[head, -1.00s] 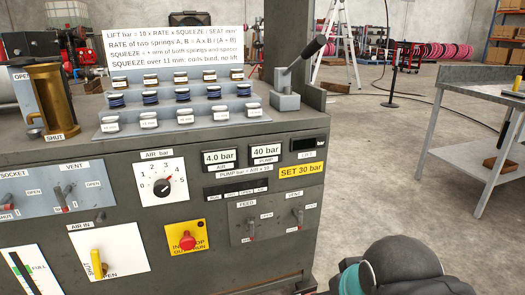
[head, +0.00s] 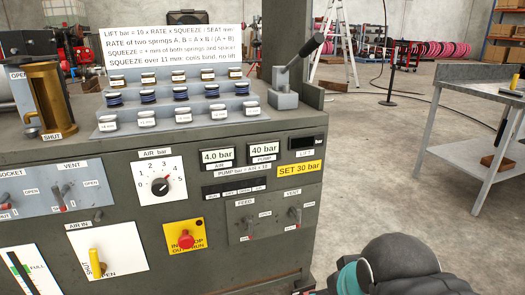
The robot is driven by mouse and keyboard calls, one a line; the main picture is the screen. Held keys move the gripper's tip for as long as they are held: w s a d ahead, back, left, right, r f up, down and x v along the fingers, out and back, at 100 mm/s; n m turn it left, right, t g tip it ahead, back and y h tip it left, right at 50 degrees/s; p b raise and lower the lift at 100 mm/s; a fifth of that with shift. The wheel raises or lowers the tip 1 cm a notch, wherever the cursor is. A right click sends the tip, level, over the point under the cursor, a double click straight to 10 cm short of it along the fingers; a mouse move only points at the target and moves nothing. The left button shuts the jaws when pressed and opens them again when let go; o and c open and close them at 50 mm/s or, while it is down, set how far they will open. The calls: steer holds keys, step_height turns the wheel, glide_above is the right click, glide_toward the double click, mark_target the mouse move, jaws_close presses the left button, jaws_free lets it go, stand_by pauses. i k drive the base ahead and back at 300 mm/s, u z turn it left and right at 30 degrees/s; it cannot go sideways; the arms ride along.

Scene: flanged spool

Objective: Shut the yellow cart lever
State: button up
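A yellow lever (head: 96,262) stands upright on the white AIR IN plate (head: 130,247) at the lower left of the cabinet front. A SHUT label is beside its lower end and an OPEN label is at its lower right. A small yellow part (head: 514,82) also shows on the bench at the right edge; it is too small to read. I cannot tell from the labels which one is called the cart lever. My gripper is not in view; only a dark rounded arm part of mine with a teal ring shows at the bottom right, apart from the cabinet.
The cabinet (head: 120,170) carries a dial, a red stop button (head: 186,239), small valve levers, spring racks (head: 180,110) and a brass cylinder (head: 48,98). A metal bench (head: 440,155) stands at the right. Open concrete floor (head: 375,165) lies between cabinet and bench.

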mark_target(98, 269)
steer(key=z, duration=0.05)
steer(key=k, duration=0.45)
steer(key=u, duration=0.5)
steer(key=i, duration=0.3)
steer(key=u, duration=1)
